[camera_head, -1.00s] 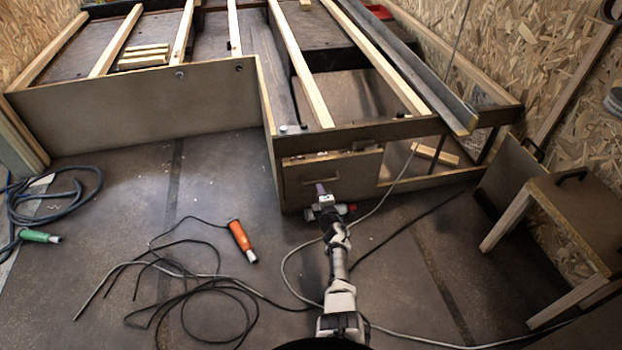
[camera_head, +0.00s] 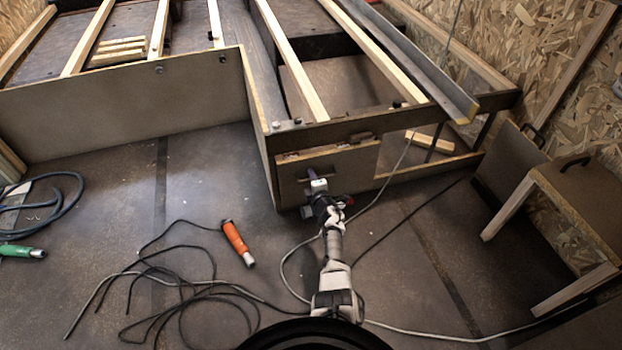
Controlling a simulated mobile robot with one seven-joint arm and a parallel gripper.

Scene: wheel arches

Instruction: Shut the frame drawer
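The frame drawer's front panel (camera_head: 345,163) is a brown board at the inner corner of the low wooden bed frame (camera_head: 195,108). It sits a little proud of the frame, with a narrow gap showing along its top edge; how far it stands out is hard to tell. My gripper (camera_head: 313,177) is at the left part of the drawer front, at the handle. My wrist hides most of the handle and the lower left of the panel. The fingers are too small to show whether they are open or shut, or whether they touch the handle.
An orange-handled tool (camera_head: 238,243) and dark cables (camera_head: 190,290) lie on the floor to the left. A pale cable (camera_head: 290,270) runs around my arm. A brown stool-like piece (camera_head: 575,205) stands at the right. A green connector (camera_head: 22,251) lies far left.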

